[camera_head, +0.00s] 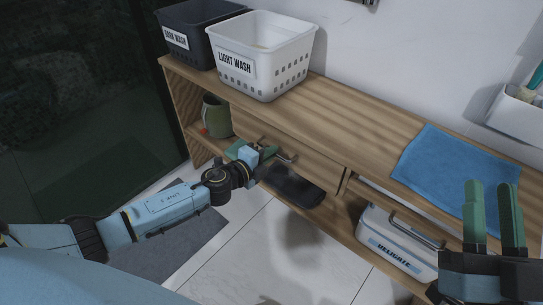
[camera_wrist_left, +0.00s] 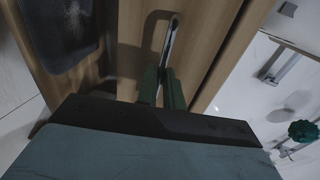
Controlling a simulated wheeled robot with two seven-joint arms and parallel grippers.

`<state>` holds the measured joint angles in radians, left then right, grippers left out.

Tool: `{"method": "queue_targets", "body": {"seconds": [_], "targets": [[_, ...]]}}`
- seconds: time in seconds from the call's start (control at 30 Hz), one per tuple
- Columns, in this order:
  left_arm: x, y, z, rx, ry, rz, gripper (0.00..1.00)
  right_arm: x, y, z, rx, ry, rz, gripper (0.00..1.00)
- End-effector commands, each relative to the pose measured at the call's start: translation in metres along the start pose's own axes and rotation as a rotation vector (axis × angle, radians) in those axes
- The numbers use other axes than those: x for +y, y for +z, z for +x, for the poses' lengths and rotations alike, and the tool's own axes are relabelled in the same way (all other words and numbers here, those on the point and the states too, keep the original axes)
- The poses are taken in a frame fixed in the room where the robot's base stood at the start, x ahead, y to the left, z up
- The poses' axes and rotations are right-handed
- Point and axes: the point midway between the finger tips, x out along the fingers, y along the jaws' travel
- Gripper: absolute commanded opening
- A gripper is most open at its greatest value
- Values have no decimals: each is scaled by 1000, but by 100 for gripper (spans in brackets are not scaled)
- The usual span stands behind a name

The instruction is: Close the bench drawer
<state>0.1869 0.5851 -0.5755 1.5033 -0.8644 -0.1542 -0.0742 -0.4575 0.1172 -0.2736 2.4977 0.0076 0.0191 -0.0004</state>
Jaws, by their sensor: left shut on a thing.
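The wooden bench drawer (camera_head: 318,171) is in the middle of the bench front, below the wooden top. Its thin metal handle (camera_head: 286,158) shows beside my left gripper (camera_head: 262,156). In the left wrist view the handle (camera_wrist_left: 170,42) runs between the green fingers of my left gripper (camera_wrist_left: 162,88), which is shut on it. The wood behind it is the drawer front (camera_wrist_left: 205,45). I cannot tell how far out the drawer stands. My right gripper (camera_head: 495,210) is open and empty at the right, with its green fingers apart, in front of the bench.
A white basket (camera_head: 262,55) and a dark basket (camera_head: 190,30) stand on the bench top (camera_head: 345,110). A blue towel (camera_head: 455,165) lies at the right. A white box (camera_head: 395,245), a green mug (camera_head: 216,117) and dark slippers (camera_head: 295,187) are on the lower shelf.

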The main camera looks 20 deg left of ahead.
Motion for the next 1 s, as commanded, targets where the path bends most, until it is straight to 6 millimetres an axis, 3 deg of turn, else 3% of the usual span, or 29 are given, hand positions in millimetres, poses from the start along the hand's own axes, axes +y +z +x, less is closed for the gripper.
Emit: {"method": "queue_targets", "body": {"seconds": [0.03, 0.07, 0.2, 0.63, 1.0], "targets": [[-2, 0, 1, -2, -4, -2, 0, 0, 0, 0, 0, 0, 0, 30], [-2, 0, 2, -2, -4, -2, 11, 0, 0, 0, 0, 0, 0, 30], [-2, 0, 2, -1, -4, -1, 30, 0, 0, 0, 0, 0, 0, 30], [-1, 0, -7, -1, 0, -1, 30, 1, 4, 2, -33, 2, -3, 30], [-1, -1, -69, 0, 2, -3, 30, 11, 55, -12, -376, 25, -18, 30]]}}
